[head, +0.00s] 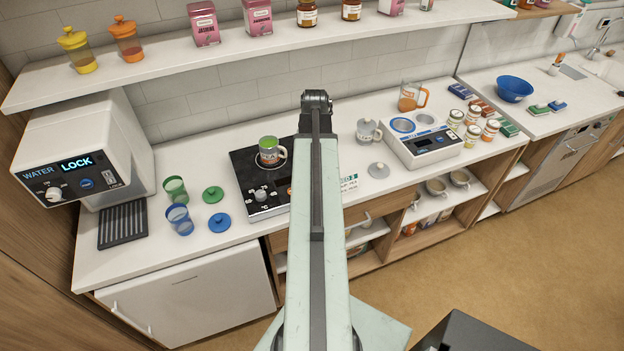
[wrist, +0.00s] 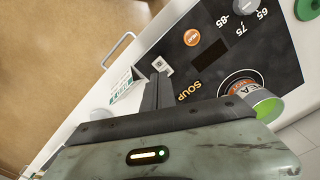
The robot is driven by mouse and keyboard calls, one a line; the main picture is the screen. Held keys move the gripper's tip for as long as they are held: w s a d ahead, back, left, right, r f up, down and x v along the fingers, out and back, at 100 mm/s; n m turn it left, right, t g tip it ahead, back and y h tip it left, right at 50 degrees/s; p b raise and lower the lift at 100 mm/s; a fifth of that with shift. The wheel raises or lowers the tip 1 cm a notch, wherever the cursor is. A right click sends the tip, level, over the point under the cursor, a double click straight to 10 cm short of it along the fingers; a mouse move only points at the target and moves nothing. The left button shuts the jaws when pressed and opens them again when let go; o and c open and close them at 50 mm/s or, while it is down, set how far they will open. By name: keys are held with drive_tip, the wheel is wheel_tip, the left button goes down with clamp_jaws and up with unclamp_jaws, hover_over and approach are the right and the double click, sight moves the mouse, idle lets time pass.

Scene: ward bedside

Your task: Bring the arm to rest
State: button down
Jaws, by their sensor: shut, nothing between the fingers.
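My arm reaches from the bottom middle of the head view up over the counter (head: 225,236), and its elbow stands near the wall. My gripper is hidden behind the arm in the head view. In the wrist view my gripper (wrist: 157,78) points down by the front edge of the black heating plate (wrist: 215,25). Its fingers are together and nothing shows between them. A mug with green contents (head: 270,158) stands on the plate, and it also shows close beside the gripper body in the wrist view (wrist: 240,88).
Green (head: 176,190) and blue (head: 179,219) cups with lids beside them stand left of the plate. The water dispenser (head: 75,160) is at far left. A grey jug (head: 368,133) and a white appliance (head: 428,152) stand right of the arm. A shelf (head: 260,38) runs above. Open floor lies at right.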

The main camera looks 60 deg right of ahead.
drive_tip(key=w+a+f+n, duration=0.1)
drive_tip(key=w+a, duration=0.2)
drive_tip(key=w+a+n+b, duration=0.1)
drive_tip(key=w+a, duration=0.2)
drive_tip(key=w, duration=0.1)
drive_tip(key=w+a+f+b, duration=0.1)
drive_tip(key=w+a, duration=0.2)
drive_tip(key=w, duration=0.1)
drive_tip(key=shift+w+a+f+n, duration=0.1)
drive_tip(key=shift+a+f+n, duration=0.05)
drive_tip(key=shift+f+n, duration=0.2)
drive_tip(key=w+a+f+n+b, duration=0.1)
drive_tip(key=w+a, duration=0.3)
drive_tip(key=a, duration=0.4)
drive_tip(key=w+a+f+n+b, duration=0.1)
drive_tip(key=w+a+n+b, duration=0.1)
drive_tip(key=a, duration=0.7)
drive_tip(key=w+a+f+n+b, duration=0.1)
drive_tip(key=w+a+n, duration=0.2)
drive_tip(key=a, duration=0.6)
drive_tip(key=shift+w+f, duration=0.2)
drive_tip(key=shift+w, duration=0.5)
drive_tip(key=shift+w+f, duration=0.2)
drive_tip(key=shift+w, duration=0.5)
drive_tip(key=s+a+f+n+b, duration=0.1)
drive_tip(key=a+n, duration=0.3)
drive_tip(key=a, duration=1.1)
drive_tip(key=shift+s+f+b, duration=0.15)
drive_tip(key=shift+b, duration=0.25)
drive_tip(key=shift+n, duration=0.25)
